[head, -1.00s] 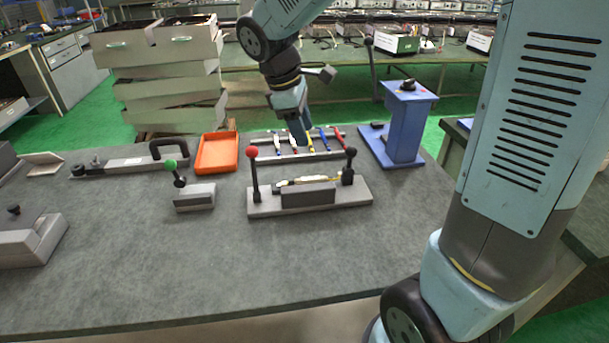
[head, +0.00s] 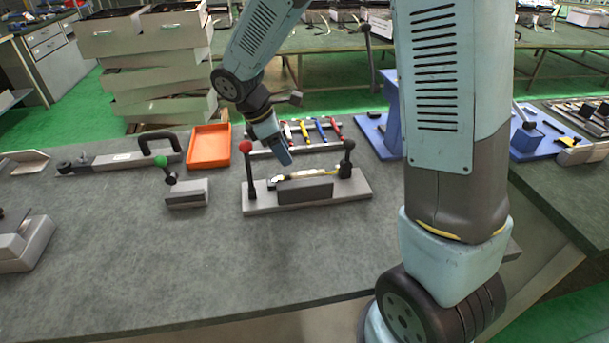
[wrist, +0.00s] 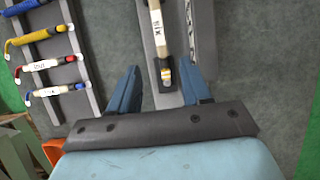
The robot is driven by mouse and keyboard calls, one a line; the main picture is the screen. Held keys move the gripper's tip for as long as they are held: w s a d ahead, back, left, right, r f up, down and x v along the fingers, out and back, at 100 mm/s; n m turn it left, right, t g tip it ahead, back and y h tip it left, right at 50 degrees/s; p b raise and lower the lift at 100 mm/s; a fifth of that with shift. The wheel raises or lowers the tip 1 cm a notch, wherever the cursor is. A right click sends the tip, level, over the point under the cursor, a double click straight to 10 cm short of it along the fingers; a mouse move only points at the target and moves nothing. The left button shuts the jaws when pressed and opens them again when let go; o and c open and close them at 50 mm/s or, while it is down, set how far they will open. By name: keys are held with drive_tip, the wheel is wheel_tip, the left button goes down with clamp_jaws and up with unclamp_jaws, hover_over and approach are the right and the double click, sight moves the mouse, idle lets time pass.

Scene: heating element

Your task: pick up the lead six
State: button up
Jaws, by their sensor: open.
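The lead six (head: 310,176), pale with a yellow section, lies along the grey fixture (head: 352,192) with a red-knobbed and a black-knobbed lever. In the wrist view the lead (wrist: 157,25) carries a label that seems to read "six", and its end sits at a dark clip with a yellow-and-white band. My gripper (head: 286,160) is above the fixture, towards its back. In the wrist view my gripper (wrist: 160,90) is open and empty, with its blue fingers spread on either side of the lead's end region. The gap between fingers and lead is hard to judge.
A rack (wrist: 75,45) holds several coloured leads behind the fixture. An orange tray (head: 210,147) and a green-knobbed clamp (head: 187,192) stand to the left. A blue stand (head: 392,110) is partly hidden by my arm. The front of the table is clear.

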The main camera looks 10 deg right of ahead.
sight(294, 174)
drive_tip(key=shift+x, duration=3.55)
drive_tip(key=shift+s+a, duration=0.1)
drive_tip(key=shift+a, duration=0.1)
drive_tip(key=shift+c, duration=0.2)
clamp_jaws()
